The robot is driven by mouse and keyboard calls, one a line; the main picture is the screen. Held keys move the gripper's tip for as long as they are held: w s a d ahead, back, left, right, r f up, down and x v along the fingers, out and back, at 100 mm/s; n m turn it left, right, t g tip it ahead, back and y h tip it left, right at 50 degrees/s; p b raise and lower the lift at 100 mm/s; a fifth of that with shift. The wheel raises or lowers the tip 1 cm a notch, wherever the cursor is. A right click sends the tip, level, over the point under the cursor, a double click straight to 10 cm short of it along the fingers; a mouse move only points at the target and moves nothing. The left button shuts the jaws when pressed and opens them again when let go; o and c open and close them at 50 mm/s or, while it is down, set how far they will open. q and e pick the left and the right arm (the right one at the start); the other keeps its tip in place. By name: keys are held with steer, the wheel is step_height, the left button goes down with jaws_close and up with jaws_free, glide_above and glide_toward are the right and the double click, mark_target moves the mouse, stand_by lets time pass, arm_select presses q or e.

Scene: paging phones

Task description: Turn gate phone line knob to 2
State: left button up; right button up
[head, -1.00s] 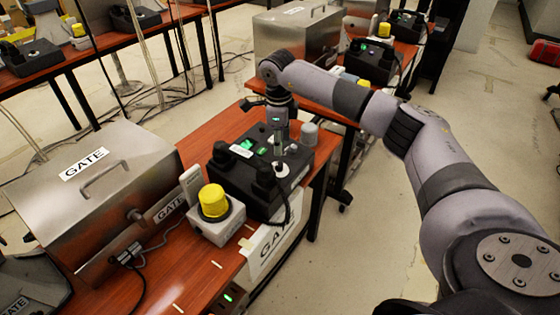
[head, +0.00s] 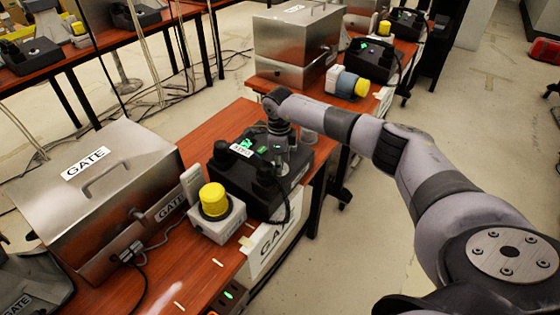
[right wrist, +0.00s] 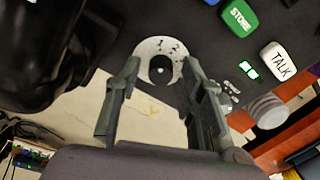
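The gate phone is a black box (head: 240,190) on the brown desk in the head view, with green-lit displays. Its line knob (right wrist: 161,72) is a black round knob on a white dial plate (right wrist: 150,45) in the right wrist view. The dial marks are too small to read. My right gripper (right wrist: 159,66) is open, with one fingertip on each side of the knob and a gap visible at each. In the head view my right gripper (head: 283,162) is over the box's right part and hides the dial. My left gripper is not in view.
A yellow-topped light box (head: 214,203) stands in front of the phone. A metal case labelled GATE (head: 95,195) is at left.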

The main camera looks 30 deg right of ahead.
jaws_close()
stand_by(0.5)
steer(key=m, duration=0.3)
steer(key=shift+r+m, duration=0.1)
steer(key=shift+m, duration=0.3)
steer(key=shift+w+m+g+y, duration=0.1)
steer(key=shift+m+g+y, duration=0.25)
steer(key=shift+m, duration=1.55)
steer(key=shift+o, duration=0.9)
jaws_free()
